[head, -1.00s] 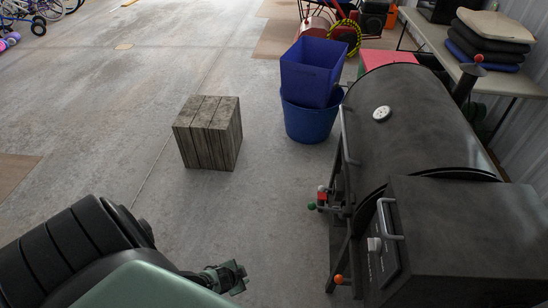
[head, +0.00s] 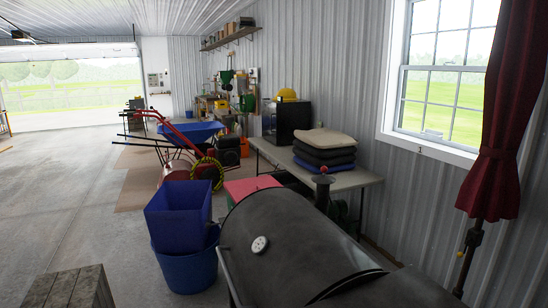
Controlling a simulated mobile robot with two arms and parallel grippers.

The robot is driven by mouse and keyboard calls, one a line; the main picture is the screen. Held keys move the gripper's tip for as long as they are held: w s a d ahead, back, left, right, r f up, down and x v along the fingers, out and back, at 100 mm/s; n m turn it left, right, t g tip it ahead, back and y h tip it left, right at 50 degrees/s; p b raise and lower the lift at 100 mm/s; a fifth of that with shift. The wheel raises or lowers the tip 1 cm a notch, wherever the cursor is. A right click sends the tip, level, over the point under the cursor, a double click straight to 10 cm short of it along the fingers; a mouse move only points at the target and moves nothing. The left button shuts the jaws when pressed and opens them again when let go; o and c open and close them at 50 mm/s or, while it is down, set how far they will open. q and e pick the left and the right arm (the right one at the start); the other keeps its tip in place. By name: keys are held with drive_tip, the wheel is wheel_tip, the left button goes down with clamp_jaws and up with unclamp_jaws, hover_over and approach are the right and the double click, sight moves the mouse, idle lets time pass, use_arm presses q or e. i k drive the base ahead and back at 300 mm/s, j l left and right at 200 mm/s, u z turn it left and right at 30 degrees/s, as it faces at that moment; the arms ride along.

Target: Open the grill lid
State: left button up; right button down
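The grill (head: 300,243) is a dark grey barrel shape at the bottom centre right of the head view. Its lid (head: 291,228) is down, with a round white thermometer (head: 260,244) on its curved face. Part of a metal handle bar (head: 228,275) shows along the lid's left side. The grill's lower front and most of its side box are cut off by the picture's bottom edge. Neither of my grippers is in view.
A blue square bin (head: 178,209) sits in a blue round tub (head: 187,270) left of the grill. A wooden block (head: 70,287) stands at bottom left. Behind the grill is a table (head: 345,180) with stacked cushions (head: 324,150). Open floor (head: 60,215) lies left.

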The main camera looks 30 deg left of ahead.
sight(279, 252)
drive_tip(key=i+j+z, duration=0.15)
drive_tip(key=j+z, duration=0.15)
drive_tip(key=j, duration=0.85)
drive_tip(key=j+z, duration=0.3)
drive_tip(key=j, duration=0.8)
drive_tip(key=i, duration=0.05)
